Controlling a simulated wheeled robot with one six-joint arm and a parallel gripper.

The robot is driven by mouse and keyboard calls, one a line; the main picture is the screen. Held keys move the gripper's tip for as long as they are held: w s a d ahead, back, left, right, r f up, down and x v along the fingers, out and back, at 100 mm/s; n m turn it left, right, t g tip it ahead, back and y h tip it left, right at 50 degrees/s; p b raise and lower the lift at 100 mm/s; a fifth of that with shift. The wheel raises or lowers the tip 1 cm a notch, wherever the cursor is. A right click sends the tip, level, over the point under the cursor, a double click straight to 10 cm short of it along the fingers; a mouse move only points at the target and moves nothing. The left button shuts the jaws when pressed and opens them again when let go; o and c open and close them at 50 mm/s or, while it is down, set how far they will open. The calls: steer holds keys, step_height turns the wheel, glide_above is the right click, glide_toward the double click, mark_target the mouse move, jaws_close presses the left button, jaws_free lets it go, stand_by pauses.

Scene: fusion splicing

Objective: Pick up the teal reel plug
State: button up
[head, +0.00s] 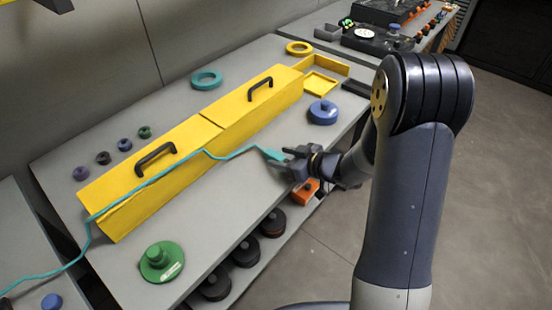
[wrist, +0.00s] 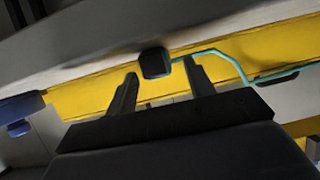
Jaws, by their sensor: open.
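The teal reel plug (head: 271,154) lies at the end of a teal cable (head: 180,165), on the grey table near its front edge. My gripper (head: 289,160) is open, just to the right of the plug in the head view. In the wrist view a dark, shaded block (wrist: 155,62), apparently the plug, sits between the two spread fingertips (wrist: 161,70). The teal cable (wrist: 225,57) runs off to its right. I cannot tell whether either finger touches the plug.
A long yellow box (head: 210,130) with black handles stands behind the plug, the cable draped over it. A blue reel (head: 323,112) sits behind my gripper and a green reel (head: 161,262) at the front left. Dark reels (head: 245,252) fill the shelf below.

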steer(key=shift+w+a+f, duration=0.2)
steer(key=shift+w+a, duration=0.1)
steer(key=shift+a, duration=0.15)
steer(key=shift+c, duration=0.5)
